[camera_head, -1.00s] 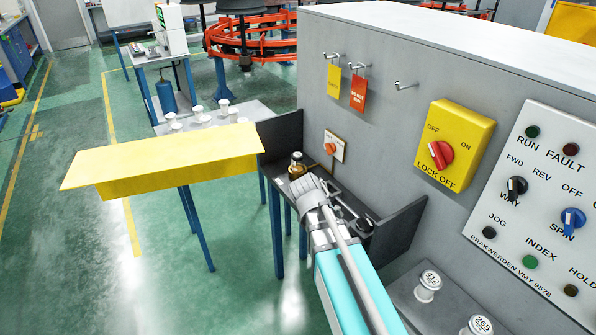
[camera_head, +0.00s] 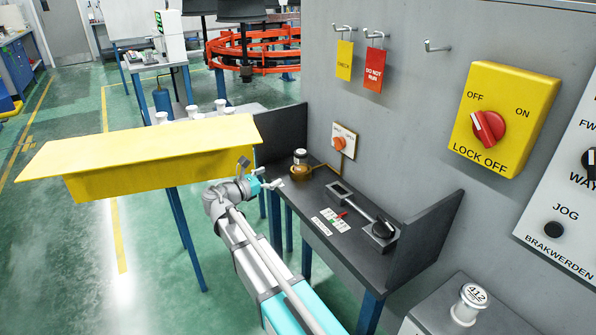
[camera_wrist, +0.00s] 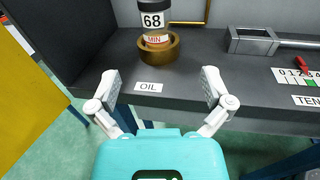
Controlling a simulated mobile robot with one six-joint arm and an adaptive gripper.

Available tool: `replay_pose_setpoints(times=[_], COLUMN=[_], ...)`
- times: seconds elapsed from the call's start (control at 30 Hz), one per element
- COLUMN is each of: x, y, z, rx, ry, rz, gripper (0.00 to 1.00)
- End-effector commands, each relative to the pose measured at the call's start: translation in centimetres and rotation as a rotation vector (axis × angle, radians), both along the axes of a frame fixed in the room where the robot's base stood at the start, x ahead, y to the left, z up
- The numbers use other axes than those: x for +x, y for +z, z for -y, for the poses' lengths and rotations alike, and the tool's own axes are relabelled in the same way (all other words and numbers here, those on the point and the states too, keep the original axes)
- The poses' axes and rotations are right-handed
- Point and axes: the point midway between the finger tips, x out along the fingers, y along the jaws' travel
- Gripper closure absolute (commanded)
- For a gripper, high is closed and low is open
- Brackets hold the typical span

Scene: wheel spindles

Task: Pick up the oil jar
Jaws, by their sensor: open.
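The oil jar (camera_head: 300,157) is a small jar with a dark top at the back of the dark shelf (camera_head: 335,235). In the wrist view the jar (camera_wrist: 153,20) has a white band reading 68 and a red MIN mark. It stands upright in a brass-coloured ring (camera_wrist: 150,47), behind a label reading OIL (camera_wrist: 148,87). My gripper (camera_wrist: 158,85) is open and empty, its two fingers spread at the shelf's front edge, in front of the jar and apart from it. In the head view my gripper (camera_head: 272,183) is left of the shelf, partly hard to make out.
A yellow panel (camera_head: 140,150) stands close on the left. The shelf has dark end walls. A lever device (camera_head: 382,229) and a small scale card (camera_head: 330,218) lie to the right of the jar. A switch plate (camera_head: 343,140) is on the grey wall behind.

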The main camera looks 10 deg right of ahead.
Motion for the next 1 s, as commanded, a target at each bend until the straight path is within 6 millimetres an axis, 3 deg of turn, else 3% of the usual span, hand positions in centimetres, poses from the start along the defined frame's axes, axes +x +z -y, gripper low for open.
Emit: replay_pose_setpoints(times=[0.17,0.57,1.0], x=[0.2,0.5,3.6], y=[0.2,0.2,0.1], z=[-0.7,-0.3,4.3], rx=[-0.04,-0.037,-0.035], ry=[0.01,0.009,0.008], rz=[-0.012,-0.012,-0.011], gripper=[0.0,0.0,0.0])
